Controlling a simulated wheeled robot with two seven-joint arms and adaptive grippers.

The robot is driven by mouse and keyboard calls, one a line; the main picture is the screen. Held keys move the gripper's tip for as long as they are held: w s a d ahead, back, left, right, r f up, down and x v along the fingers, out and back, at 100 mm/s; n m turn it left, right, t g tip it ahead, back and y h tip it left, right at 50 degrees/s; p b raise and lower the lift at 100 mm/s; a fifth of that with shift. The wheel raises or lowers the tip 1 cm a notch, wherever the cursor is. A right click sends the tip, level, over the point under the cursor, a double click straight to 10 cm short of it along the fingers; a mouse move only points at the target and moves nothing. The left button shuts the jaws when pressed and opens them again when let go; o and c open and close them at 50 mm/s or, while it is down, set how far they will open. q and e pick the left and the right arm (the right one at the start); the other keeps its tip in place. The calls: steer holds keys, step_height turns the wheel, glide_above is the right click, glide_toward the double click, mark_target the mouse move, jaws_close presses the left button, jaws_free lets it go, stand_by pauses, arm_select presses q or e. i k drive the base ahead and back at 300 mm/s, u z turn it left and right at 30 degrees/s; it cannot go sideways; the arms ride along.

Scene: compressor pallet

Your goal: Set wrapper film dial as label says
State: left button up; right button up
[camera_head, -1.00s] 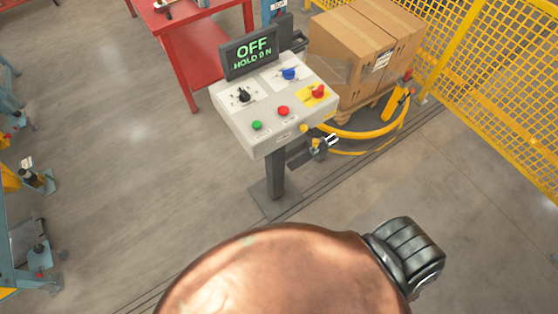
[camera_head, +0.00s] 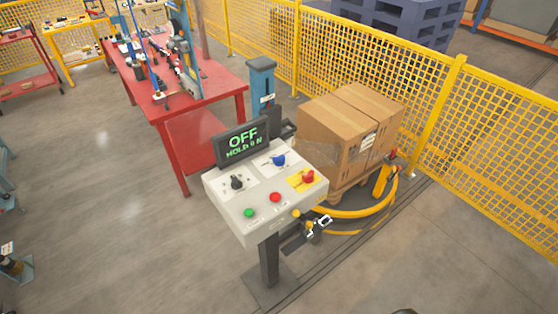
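A light grey control console (camera_head: 262,220) stands on a dark post in the middle of the view. Its dark display (camera_head: 242,142) shows "OFF" and "HOLD 0 N" in green. The sloped panel carries a black knob (camera_head: 237,183) at left, a blue knob (camera_head: 278,160) at the back and a red knob (camera_head: 307,177) on a yellow plate at right. Below them are a green button (camera_head: 249,213) and a red button (camera_head: 275,197). The small panel labels are too small to read, so I cannot tell which knob is the film dial. Neither gripper shows.
A wrapped carton load (camera_head: 345,130) stands behind the console, with a yellow curved rail (camera_head: 365,211) around its base. A yellow mesh fence (camera_head: 490,130) runs behind. A red workbench (camera_head: 215,88) stands at back left.

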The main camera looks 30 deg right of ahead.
mark_target(279, 160)
steer(key=u, duration=2.1)
steer(key=k, duration=2.4)
steer(key=z, duration=1.6)
